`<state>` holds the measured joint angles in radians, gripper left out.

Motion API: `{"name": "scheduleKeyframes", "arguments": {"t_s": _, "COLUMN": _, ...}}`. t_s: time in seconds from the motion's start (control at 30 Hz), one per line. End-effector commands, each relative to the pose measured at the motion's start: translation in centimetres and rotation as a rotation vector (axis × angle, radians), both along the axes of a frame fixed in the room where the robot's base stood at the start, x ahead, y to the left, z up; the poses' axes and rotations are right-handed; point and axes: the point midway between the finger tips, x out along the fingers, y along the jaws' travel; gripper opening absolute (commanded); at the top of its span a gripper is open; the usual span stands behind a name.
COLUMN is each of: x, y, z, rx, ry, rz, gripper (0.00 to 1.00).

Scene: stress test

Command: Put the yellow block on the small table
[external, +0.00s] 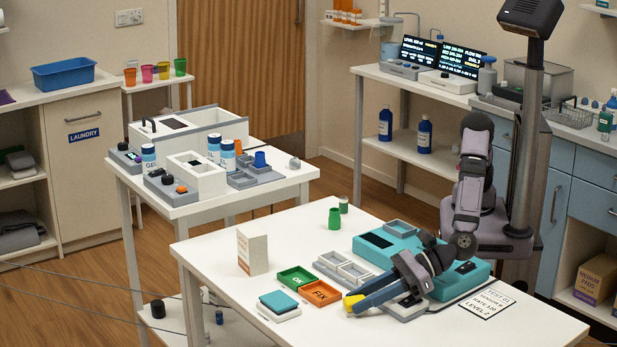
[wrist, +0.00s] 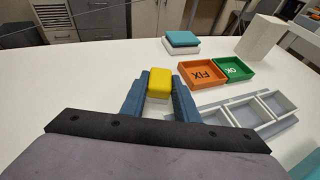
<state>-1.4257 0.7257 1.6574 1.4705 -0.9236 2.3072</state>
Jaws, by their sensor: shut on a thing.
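The yellow block (external: 353,302) is between the fingertips of my gripper (external: 358,300), low over the front of the large white table (external: 215,250). In the wrist view the yellow block (wrist: 159,82) sits between the two blue fingers of my gripper (wrist: 159,86), which are shut on it. I cannot tell whether the block touches the table top. A smaller white table (external: 290,185) stands behind at the left, with devices on it. A narrow white stand (external: 150,86) with coloured cups is farther back. Which one is the small table is not clear.
Beside the block are an orange FIX tray (external: 320,293), a green OK tray (external: 297,278) and a teal-topped white pad (external: 279,304).

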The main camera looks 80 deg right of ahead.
Motion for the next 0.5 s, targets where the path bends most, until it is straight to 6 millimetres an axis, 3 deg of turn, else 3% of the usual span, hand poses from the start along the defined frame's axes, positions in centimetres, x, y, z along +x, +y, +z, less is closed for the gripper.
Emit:
{"name": "scheduleKeyframes", "arguments": {"t_s": 0.27, "x": 0.0, "y": 0.0, "z": 1.3, "rx": 0.004, "ry": -0.001, "rz": 0.000, "gripper": 0.06}}
{"name": "scheduleKeyframes", "arguments": {"t_s": 0.5, "x": 0.0, "y": 0.0, "z": 5.1, "rx": 0.007, "ry": -0.001, "rz": -0.001, "gripper": 0.06}}
